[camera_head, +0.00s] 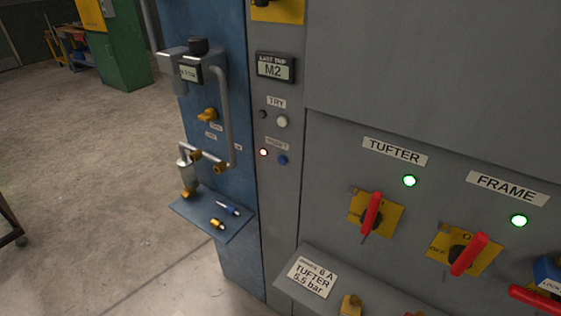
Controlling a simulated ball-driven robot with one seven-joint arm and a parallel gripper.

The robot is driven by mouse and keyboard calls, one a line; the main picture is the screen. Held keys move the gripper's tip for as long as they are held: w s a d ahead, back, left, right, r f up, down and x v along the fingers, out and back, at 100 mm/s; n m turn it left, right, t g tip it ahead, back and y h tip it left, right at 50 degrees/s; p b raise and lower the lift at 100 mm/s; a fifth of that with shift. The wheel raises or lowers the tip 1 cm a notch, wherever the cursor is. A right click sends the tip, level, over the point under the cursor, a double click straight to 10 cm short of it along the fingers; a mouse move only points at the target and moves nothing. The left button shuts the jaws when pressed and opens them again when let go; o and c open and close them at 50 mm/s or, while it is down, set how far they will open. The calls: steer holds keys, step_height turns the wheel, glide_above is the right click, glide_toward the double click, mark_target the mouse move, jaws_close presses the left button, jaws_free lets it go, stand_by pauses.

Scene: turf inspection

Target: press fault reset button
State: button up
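A small round blue button (283,160) sits on the narrow grey panel in the middle of the view. A small label (277,144), too blurred to read surely, is just above it. A lit red lamp (264,152) is to the button's left. Above these, a white button (282,121) and a dark round fitting (263,114) sit under a label reading TRY (276,102). A display (275,68) marked LAST TRIP reads M2. My gripper is not in view, and nothing covers the blue button.
Red-handled switches (372,212) on yellow plates and lit green lamps (409,181) are at right, above a jutting ledge (313,277). At left, a blue panel carries pipework (226,115) and a small shelf (206,224) with loose items. Open floor (95,180) lies further left.

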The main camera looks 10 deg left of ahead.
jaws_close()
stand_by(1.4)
